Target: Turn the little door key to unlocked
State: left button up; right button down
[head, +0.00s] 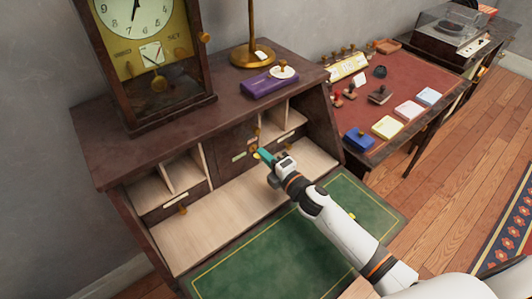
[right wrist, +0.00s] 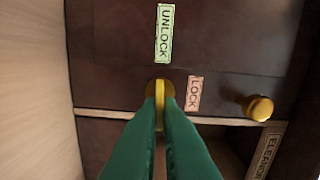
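The little brass key (right wrist: 159,104) sits in the dark door (right wrist: 110,45) of the desk's middle compartment. Its flat bow stands upright in the right wrist view, in line with the green UNLOCK label (right wrist: 163,33) above it. The pink LOCK label (right wrist: 194,93) is to the right of the key. My right gripper (right wrist: 159,103) has its green fingers on both sides of the bow, closed on it. In the head view my right gripper (head: 264,156) reaches into the desk from the lower right. The keyhole is hidden behind the key and fingers. My left gripper is not in view.
A brass knob (right wrist: 258,107) is close to the right of the key. Pale shelves and dividers (head: 170,175) flank the door. A green writing surface (head: 270,265) lies below my arm. A clock (head: 145,45) and purple box (head: 268,82) stand on the desk top.

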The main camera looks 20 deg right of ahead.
jog(key=shift+a+m, duration=0.3)
jog(key=shift+m, duration=0.2)
jog(key=c, duration=1.6)
grip_release()
jog(key=shift+a, duration=0.1)
jog(key=shift+s+d, duration=0.25)
jog(key=shift+d, duration=0.05)
jog(key=v, duration=1.1)
jog(key=shift+s+a+r+b, duration=0.1)
jog(key=shift+s+r+b, duration=0.05)
jog(key=shift+s+b, duration=0.2)
